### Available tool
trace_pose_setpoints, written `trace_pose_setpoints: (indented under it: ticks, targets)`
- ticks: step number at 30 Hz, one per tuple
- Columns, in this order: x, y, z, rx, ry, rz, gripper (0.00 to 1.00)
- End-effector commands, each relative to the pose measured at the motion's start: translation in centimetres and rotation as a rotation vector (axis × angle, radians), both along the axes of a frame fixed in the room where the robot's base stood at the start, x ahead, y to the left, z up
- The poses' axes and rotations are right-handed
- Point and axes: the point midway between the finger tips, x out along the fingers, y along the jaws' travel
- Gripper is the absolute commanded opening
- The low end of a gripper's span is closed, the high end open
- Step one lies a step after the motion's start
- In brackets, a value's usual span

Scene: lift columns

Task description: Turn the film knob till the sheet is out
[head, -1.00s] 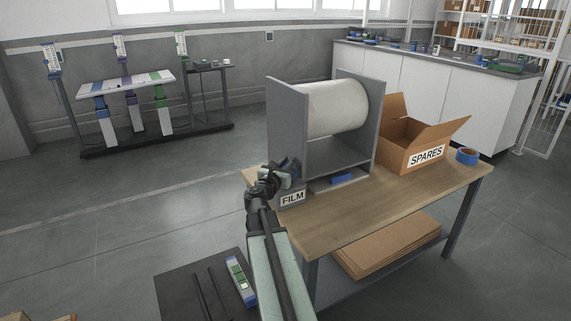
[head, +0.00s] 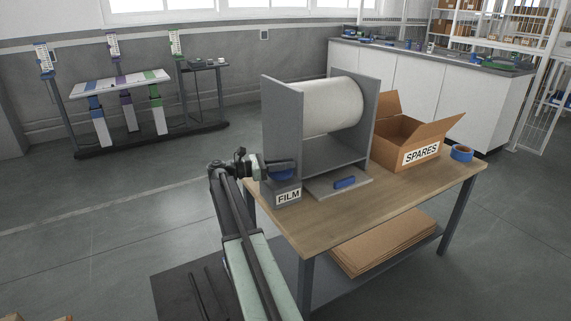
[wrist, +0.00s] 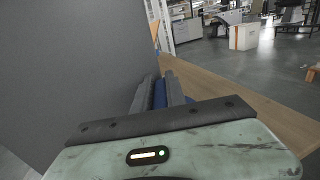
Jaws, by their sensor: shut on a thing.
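The film dispenser is a grey frame (head: 284,115) on the wooden bench, with a large white film roll (head: 333,106) between its side plates. A grey box with a FILM label (head: 288,196) stands at its left front. The blue film knob (head: 282,171) is above that box. My gripper (head: 277,168) reaches it from the left and is shut on it. In the wrist view, a strip of the blue knob (wrist: 160,94) shows between the dark jaws, and most of it is hidden. I see no sheet hanging out of the roll.
A blue bar (head: 344,183) lies on the dispenser's front plate. An open SPARES carton (head: 421,153) and a blue tape roll (head: 461,153) stand on the right of the bench (head: 380,205). The bench's front middle is clear.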

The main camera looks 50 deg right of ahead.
Motion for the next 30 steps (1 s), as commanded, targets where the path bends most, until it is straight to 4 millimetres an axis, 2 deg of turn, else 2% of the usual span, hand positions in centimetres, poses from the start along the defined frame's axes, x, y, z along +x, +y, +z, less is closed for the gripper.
trace_pose_setpoints:
  ticks: [1, 12, 30]
  targets:
    - [0.4, -0.1, 0.0, 0.002, -0.001, -0.038, 0.00]
    - [-0.2, 0.2, 0.0, 0.001, 0.000, -0.266, 0.00]
    - [-0.6, 0.4, 0.0, 0.000, 0.000, -0.344, 0.00]
